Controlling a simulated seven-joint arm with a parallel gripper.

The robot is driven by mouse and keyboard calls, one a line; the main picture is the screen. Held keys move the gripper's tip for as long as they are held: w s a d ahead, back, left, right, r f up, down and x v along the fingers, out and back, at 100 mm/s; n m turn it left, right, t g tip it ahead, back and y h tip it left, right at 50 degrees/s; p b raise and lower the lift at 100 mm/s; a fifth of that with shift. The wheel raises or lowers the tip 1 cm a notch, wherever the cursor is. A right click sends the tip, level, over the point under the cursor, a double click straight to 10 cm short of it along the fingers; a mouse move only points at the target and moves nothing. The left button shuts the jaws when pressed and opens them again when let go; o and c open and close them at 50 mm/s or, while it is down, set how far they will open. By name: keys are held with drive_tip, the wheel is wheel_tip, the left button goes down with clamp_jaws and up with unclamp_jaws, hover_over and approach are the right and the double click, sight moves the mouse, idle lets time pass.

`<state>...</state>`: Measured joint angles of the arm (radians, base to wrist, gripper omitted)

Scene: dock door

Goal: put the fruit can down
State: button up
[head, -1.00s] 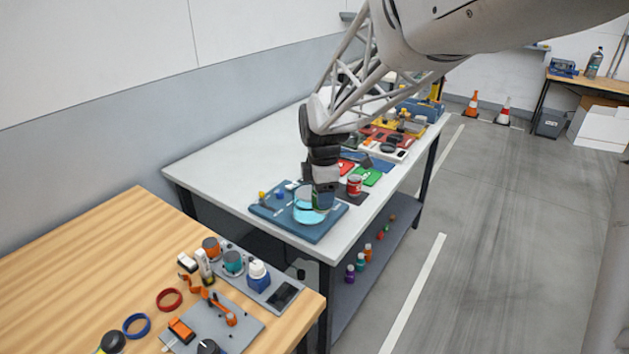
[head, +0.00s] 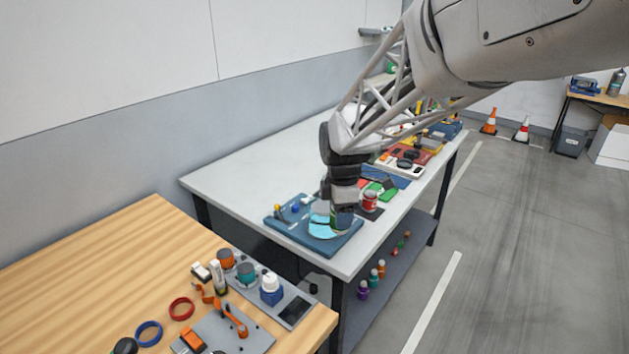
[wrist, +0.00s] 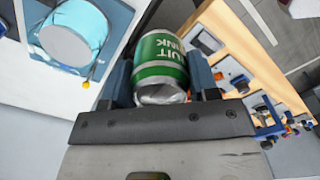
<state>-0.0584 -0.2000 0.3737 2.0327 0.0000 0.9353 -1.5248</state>
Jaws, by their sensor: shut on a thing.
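My gripper (head: 342,212) points down over the right part of a blue board (head: 286,226) on the pale table. It is shut on the fruit can (wrist: 160,62), a green and white can with "FRUIT DRINK" lettering and a silver end, between two blue-grey fingers. In the head view only a small dark green part of the can (head: 343,221) shows below the gripper. A cyan round piece (head: 321,231) lies on the board beside the can; it also shows in the wrist view (wrist: 74,35). I cannot tell whether the can touches the surface below.
A red can (head: 370,202) stands right of my gripper on the pale table (head: 240,172). Green and red items and trays crowd the table farther back. The table's left part is clear. A wooden table (head: 110,265) with tools and rings stands in front.

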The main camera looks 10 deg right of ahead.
drive_tip(key=shift+w, duration=0.1)
drive_tip(key=shift+w+d+r, duration=0.1)
drive_tip(key=shift+w+r, duration=0.05)
drive_tip(key=shift+w, duration=0.4)
drive_tip(key=w+d, duration=0.3)
drive_tip(key=w, duration=0.8)
drive_tip(key=w+d, duration=0.2)
drive_tip(key=w, duration=0.9)
drive_tip(key=w+d+f, duration=0.2)
drive_tip(key=w+d, duration=0.3)
drive_tip(key=w, duration=0.6)
drive_tip(key=w+d+f, duration=0.3)
drive_tip(key=w+d, duration=0.2)
drive_tip(key=w, duration=0.5)
drive_tip(key=shift+w+f, duration=0.25)
drive_tip(key=shift+w, duration=0.1)
drive_tip(key=shift+f, duration=3.1)
drive_tip(key=shift+f, duration=0.15)
